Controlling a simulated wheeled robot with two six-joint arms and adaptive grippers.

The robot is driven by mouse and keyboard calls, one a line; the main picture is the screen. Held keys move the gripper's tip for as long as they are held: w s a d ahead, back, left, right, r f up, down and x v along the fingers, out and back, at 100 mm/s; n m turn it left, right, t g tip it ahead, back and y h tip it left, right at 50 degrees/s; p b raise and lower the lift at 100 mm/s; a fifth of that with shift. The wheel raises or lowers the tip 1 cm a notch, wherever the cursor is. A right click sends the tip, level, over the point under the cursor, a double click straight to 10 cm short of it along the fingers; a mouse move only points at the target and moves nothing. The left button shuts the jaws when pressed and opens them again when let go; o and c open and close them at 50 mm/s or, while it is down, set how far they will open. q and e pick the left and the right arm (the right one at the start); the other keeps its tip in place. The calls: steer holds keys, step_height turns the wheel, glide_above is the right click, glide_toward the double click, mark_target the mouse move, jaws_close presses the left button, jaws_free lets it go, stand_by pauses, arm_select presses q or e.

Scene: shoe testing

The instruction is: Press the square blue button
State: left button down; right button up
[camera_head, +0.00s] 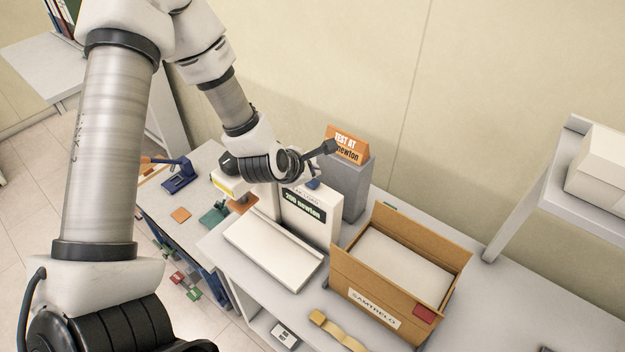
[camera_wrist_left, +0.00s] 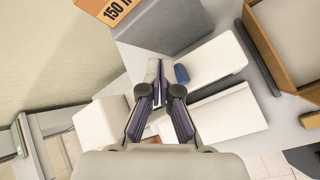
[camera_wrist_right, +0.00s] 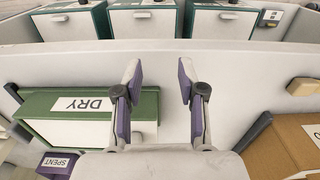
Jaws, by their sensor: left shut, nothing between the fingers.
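The square blue button (camera_head: 313,184) sits on top of a white test machine (camera_head: 330,228), whose dark display appears to read "200 newton". My left gripper (camera_head: 328,147) is above and close to the button, shut and empty. In the left wrist view, the blue button (camera_wrist_left: 181,73) is just right of the closed fingertips (camera_wrist_left: 157,72), with a visible gap in the picture. Whether they touch the machine top cannot be told. My right gripper (camera_wrist_right: 160,76) is open and empty in the right wrist view; it is outside the head view.
An orange sign (camera_head: 347,146) starting "TEST AT" stands on a grey block (camera_head: 347,185) behind the machine. An open cardboard box (camera_head: 455,268) stands to the right. A blue tool (camera_head: 181,176) is on the left. The right wrist view shows a green box (camera_wrist_right: 60,104) labelled "DRY".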

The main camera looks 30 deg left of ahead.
mark_target(311, 182)
arm_select(q)
steer(key=shift+f, duration=0.1)
arm_select(e)
steer(key=shift+f, duration=0.15)
arm_select(q)
steer(key=shift+f+b, duration=0.35)
steer(key=shift+b, duration=0.25)
arm_select(e)
steer(key=shift+f, duration=0.5)
arm_select(q)
steer(key=shift+f+b, duration=0.5)
steer(key=shift+b, duration=0.15)
arm_select(e)
steer(key=shift+f, duration=0.6)
arm_select(q)
steer(key=shift+r, duration=0.15)
arm_select(e)
steer(key=shift+r, duration=0.1)
arm_select(q)
steer(key=shift+r+p, duration=0.65)
steer(key=shift+r, duration=0.15)
arm_select(e)
steer(key=shift+r, duration=0.5)
arm_select(q)
steer(key=shift+r+p, duration=1.75)
steer(key=shift+r, duration=0.8)
arm_select(e)
steer(key=shift+r, duration=1.8)
steer(key=shift+f, duration=0.1)
